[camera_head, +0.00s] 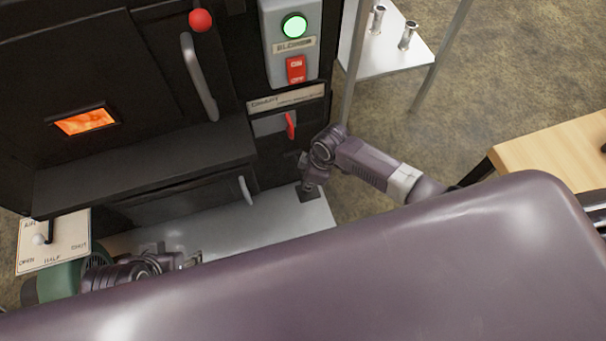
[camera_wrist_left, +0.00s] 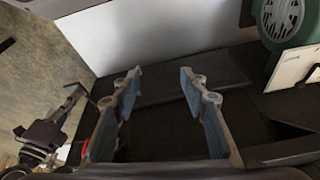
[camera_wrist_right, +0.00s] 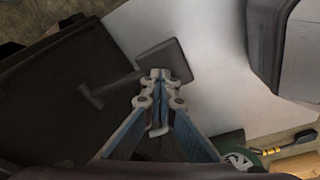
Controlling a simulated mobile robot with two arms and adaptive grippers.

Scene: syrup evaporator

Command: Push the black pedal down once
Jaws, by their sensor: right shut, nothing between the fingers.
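The black pedal (camera_head: 307,194) is a small dark square pad at the right end of the pale floor plate (camera_head: 245,226), beside the black evaporator. In the right wrist view the pedal (camera_wrist_right: 172,57) shows its flat pad and a dark stem running left toward the black body. My right gripper (camera_head: 308,184) is shut and empty, pointing down at the pedal. In the right wrist view its fingertips (camera_wrist_right: 160,74) overlap the pad's near edge; I cannot tell whether they touch. My left gripper (camera_head: 192,261) is low near the plate's left part; its fingers (camera_wrist_left: 160,72) are open and empty.
The black evaporator (camera_head: 130,150) has a glowing window, a red-knobbed handle, a green-lit blower switch box (camera_head: 291,45) and a red lever (camera_head: 290,125). A green blower (camera_head: 62,282) and air plate (camera_head: 50,240) stand left. A wooden table (camera_head: 560,150) stands right.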

